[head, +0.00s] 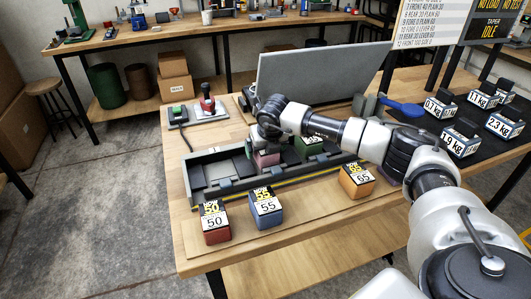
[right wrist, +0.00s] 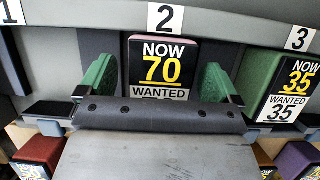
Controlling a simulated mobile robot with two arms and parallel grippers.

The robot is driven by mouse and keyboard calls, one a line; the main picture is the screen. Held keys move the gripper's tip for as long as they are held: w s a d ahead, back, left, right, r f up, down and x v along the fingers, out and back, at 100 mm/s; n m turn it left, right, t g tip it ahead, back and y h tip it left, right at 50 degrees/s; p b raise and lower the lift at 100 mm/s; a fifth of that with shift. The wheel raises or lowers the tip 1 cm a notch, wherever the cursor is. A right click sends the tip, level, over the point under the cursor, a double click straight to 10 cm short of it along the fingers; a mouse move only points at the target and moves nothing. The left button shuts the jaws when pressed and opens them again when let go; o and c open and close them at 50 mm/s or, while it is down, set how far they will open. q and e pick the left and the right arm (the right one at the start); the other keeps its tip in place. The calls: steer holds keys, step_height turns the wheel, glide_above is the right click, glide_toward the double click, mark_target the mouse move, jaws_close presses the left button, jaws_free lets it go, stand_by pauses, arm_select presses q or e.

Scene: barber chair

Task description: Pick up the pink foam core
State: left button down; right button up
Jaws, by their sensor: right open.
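The pink foam core (head: 266,160) sits in slot 2 of the grey slotted fixture (head: 195,182). In the right wrist view the pink foam core (right wrist: 161,68) shows its black label, "NOW 70 WANTED". My right gripper (head: 264,142) is above the fixture, over the pink core. In the right wrist view its two green-padded fingers (right wrist: 157,88) are open, one on each side of the core. The bottom of the core is hidden behind my gripper. My left gripper is not in view.
A green core (head: 309,146) marked 35 sits in slot 3, right of the pink one. Red (head: 214,223), blue (head: 266,208) and orange (head: 356,181) blocks stand along the front. A grey panel (head: 315,80) rises behind. Labelled weights (head: 461,138) stand at right.

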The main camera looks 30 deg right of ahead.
steer(key=shift+c, duration=0.2)
steer(key=c, duration=1.1)
